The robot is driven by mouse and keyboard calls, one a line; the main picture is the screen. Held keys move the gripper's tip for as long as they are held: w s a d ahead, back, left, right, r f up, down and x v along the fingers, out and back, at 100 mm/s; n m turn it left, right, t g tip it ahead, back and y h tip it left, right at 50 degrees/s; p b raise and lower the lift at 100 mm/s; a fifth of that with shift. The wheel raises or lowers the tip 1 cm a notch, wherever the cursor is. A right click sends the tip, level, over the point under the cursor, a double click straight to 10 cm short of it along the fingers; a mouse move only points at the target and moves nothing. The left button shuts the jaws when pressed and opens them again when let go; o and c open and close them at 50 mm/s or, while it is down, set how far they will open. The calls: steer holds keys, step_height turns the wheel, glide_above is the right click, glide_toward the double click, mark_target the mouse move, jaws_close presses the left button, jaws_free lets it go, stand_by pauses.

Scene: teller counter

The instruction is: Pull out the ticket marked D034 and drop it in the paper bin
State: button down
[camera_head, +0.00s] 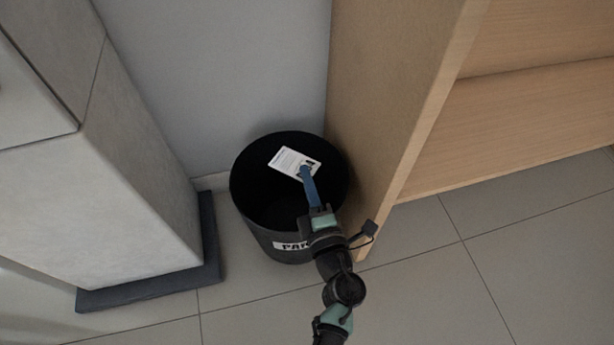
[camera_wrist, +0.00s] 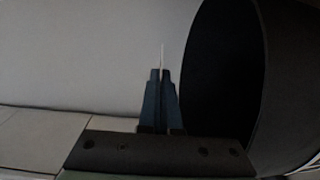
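The ticket (camera_head: 293,162) is a small white paper slip with dark print, too small to read. My gripper (camera_head: 305,172) has blue fingers shut on the ticket's lower right edge and holds it over the mouth of the black paper bin (camera_head: 284,247). The bin is round, stands upright on the floor and has a white label partly hidden by my arm. In the wrist view the blue fingers (camera_wrist: 160,75) are close together, with the ticket (camera_wrist: 162,54) edge-on as a thin line between their tips. The bin's dark inside (camera_wrist: 215,75) shows to their right.
A wooden cabinet side panel (camera_head: 385,110) stands close to the right of the bin. A grey cabinet (camera_head: 120,210) on a dark base is to the left. A plain wall (camera_head: 220,80) is behind. Tiled floor (camera_head: 430,290) is clear at front right.

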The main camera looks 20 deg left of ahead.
steer(key=c, duration=1)
jaws_free()
steer(key=shift+c, duration=0.2)
steer(key=p+v, duration=0.5)
steer(key=v, duration=0.8)
